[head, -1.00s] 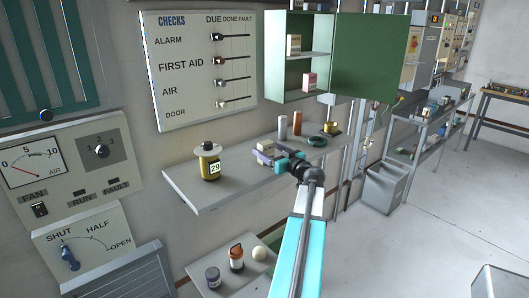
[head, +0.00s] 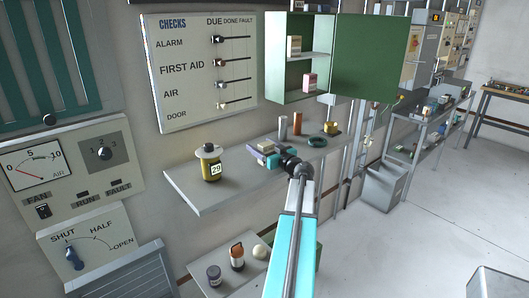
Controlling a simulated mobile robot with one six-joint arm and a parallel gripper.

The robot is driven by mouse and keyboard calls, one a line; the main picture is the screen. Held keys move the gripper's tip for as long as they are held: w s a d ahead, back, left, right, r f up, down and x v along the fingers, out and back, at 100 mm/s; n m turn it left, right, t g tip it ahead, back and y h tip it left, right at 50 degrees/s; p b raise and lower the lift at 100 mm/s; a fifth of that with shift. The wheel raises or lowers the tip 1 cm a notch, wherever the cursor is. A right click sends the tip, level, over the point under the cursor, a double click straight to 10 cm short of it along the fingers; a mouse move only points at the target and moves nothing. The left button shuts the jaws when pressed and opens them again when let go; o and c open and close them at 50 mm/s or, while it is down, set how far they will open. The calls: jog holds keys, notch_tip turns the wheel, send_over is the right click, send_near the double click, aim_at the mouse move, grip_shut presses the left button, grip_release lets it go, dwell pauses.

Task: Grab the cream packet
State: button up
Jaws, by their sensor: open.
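A small cream packet (head: 265,147) lies on the grey wall shelf (head: 215,193), right behind my gripper and partly hidden by it. My gripper (head: 265,157) is open, its fingers pointing left at about the packet's height. I cannot tell whether the packet is between the fingers or touching them. Another pale, cream-looking packet (head: 294,46) stands on the upper level of the open green cabinet (head: 319,62).
A yellow jar labelled 29 (head: 211,166) stands left on the shelf. Brown (head: 297,123) and grey (head: 283,127) cylinders, a green ring (head: 317,141) and a brass item (head: 333,128) stand behind my gripper. A pink packet (head: 310,81) is in the cabinet.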

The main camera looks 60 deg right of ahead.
jog(key=shift+w+d, duration=0.3)
jog(key=shift+w, duration=0.35)
jog(key=c, duration=1.1)
jog(key=shift+c, duration=0.2)
jog(key=shift+r+b, duration=0.7)
jog(key=shift+r, duration=0.9)
jog(key=s+a+r+b, duration=0.1)
jog(key=s+a+b, duration=0.6)
jog(key=a, duration=0.5)
jog(key=shift+s+a+r, duration=0.35)
jog(key=shift+s, duration=1.05)
